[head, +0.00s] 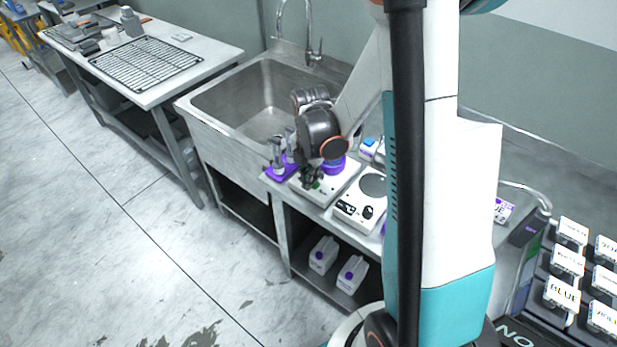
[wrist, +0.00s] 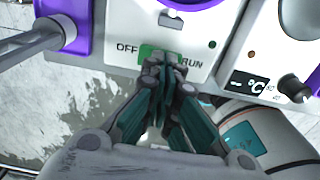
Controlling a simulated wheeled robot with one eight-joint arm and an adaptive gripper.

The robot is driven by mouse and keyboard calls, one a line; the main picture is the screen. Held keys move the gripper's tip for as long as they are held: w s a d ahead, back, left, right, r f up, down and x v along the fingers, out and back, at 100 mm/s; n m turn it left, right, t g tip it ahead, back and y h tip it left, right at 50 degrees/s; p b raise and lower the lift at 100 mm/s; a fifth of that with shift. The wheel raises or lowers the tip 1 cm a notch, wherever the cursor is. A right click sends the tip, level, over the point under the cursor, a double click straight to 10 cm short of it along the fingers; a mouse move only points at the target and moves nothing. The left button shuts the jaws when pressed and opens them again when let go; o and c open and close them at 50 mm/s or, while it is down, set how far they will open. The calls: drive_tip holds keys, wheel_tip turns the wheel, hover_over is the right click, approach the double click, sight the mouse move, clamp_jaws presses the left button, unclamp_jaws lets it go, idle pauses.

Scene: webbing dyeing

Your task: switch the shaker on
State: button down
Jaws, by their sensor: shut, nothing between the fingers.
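The shaker (head: 327,186) is a white box with a purple part on top, on the counter just right of the sink. In the wrist view its white front panel (wrist: 215,25) carries the words OFF on the left and RUN on the right, with a green switch (wrist: 148,50) between them. My gripper (head: 309,182) is shut and empty at the shaker's front. In the wrist view its fingertips (wrist: 163,64) are at the green switch and partly cover it; I cannot tell whether they touch it.
A white hotplate (head: 347,209) with a °C display and black knob stands close on the right. A purple holder (head: 275,176) with grey-handled tools is close on the left, by the steel sink (head: 230,100). White jugs (head: 324,254) stand on the shelf below. The floor in front is clear.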

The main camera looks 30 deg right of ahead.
drive_tip(key=shift+r, duration=0.1)
wheel_tip(320, 180, up, 12)
idle(0.6)
idle(0.4)
drive_tip(key=s+a+r+m+t+b, duration=0.1)
drive_tip(key=s+a+r+m+t, duration=0.2)
drive_tip(key=m, duration=0.8)
drive_tip(key=s+a+r+m+t, duration=0.4)
drive_tip(key=s+a+m, duration=0.3)
drive_tip(key=s+m, duration=0.3)
drive_tip(key=shift+a+r+m+b, duration=0.2)
drive_tip(key=shift+r+m+b, duration=0.2)
drive_tip(key=shift+m, duration=0.3)
